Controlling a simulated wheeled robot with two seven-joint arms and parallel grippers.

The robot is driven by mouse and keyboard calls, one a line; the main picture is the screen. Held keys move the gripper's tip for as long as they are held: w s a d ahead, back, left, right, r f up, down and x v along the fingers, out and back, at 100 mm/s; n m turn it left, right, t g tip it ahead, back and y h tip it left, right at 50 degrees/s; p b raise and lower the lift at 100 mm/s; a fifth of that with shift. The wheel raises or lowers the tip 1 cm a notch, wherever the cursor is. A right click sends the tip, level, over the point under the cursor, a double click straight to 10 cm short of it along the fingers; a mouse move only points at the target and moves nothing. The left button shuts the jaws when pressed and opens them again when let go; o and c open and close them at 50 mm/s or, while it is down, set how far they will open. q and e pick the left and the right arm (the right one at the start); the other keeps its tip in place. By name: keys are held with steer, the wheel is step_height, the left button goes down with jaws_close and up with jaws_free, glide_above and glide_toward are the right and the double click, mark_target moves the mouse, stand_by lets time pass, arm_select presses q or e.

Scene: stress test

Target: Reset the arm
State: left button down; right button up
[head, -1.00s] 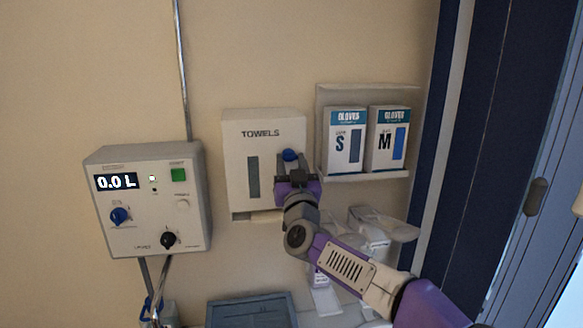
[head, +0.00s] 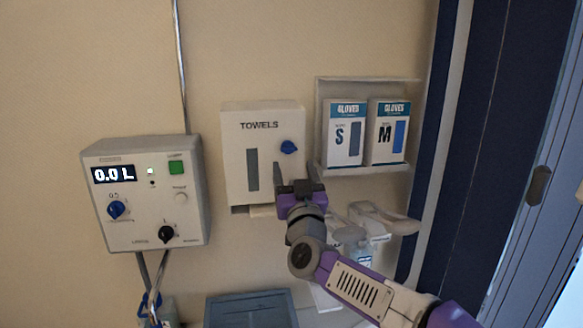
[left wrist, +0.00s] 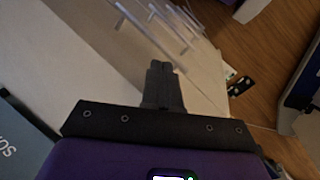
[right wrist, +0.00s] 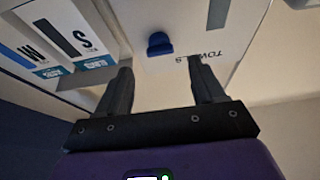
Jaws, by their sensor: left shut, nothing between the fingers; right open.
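My right gripper (head: 299,184) is in front of the lower right part of the white towel dispenser (head: 234,170) in the head view. In the right wrist view its two fingers (right wrist: 160,85) stand apart with nothing between them. The dispenser's blue knob (head: 288,147) shows just above the gripper in the head view and beyond the fingers in the right wrist view (right wrist: 159,44). My left gripper (left wrist: 163,70) shows only in the left wrist view. Its fingers are together and hold nothing.
A control box (head: 146,194) reading 0.0 L is at left. Below the gripper are a bottle (head: 352,246) and a grey-blue tray (head: 250,296). A dark door frame (head: 470,160) stands at right.

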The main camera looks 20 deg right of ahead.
steer(key=shift+v, duration=1)
steer(key=shift+r, duration=0.1)
